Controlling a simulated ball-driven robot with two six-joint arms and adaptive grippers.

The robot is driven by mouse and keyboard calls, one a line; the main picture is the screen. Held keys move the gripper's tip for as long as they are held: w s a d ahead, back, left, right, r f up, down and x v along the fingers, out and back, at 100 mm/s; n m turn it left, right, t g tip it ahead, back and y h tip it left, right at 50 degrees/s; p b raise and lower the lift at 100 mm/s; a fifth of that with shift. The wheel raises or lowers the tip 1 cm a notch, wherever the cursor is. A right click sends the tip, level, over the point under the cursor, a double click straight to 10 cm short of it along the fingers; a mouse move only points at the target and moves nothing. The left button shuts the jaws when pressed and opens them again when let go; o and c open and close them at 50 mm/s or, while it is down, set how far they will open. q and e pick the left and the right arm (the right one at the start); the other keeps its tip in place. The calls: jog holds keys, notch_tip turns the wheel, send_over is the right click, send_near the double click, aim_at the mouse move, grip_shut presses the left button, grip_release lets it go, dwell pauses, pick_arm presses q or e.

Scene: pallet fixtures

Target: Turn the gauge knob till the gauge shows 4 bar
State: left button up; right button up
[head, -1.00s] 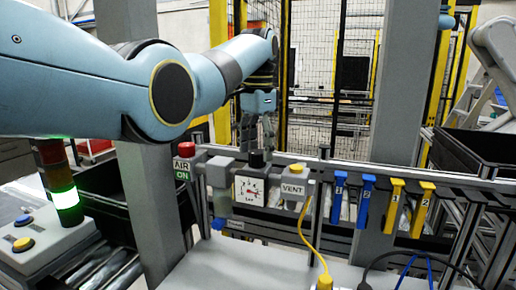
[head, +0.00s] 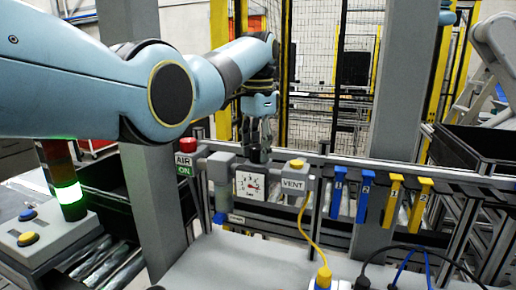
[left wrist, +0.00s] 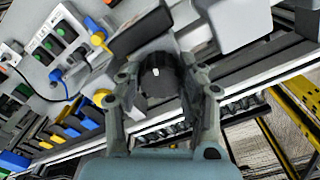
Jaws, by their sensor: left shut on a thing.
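The gauge (head: 250,186) is a white square dial with a red needle on the grey rail unit. Its marks are too small for me to read the value surely. The black gauge knob (head: 258,156) stands on top of the unit, above the dial. My left gripper (head: 256,147) reaches down over it from above. In the left wrist view the knob (left wrist: 158,74) sits between the two fingers of my left gripper (left wrist: 160,82), which is shut on it. The dial face is not clearly visible in that view. My right gripper is out of view.
A red button over the AIR ON sign (head: 184,168) is left of the gauge. The VENT block (head: 294,182) with a yellow button is close on the right. Blue and yellow tagged handles (head: 363,197) hang further right. A yellow cable (head: 314,240) runs down in front.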

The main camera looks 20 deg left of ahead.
aim_at(258, 147)
pick_arm(q)
jog(key=shift+n, duration=0.4)
jog(key=n, duration=0.5)
jog(key=shift+n, duration=0.3)
jog(key=n, duration=0.5)
jog(key=shift+n, duration=0.3)
jog(key=o, duration=1.1)
jog(key=shift+w, duration=0.1)
jog(key=shift+o, duration=0.2)
notch_tip(258, 147, up, 12)
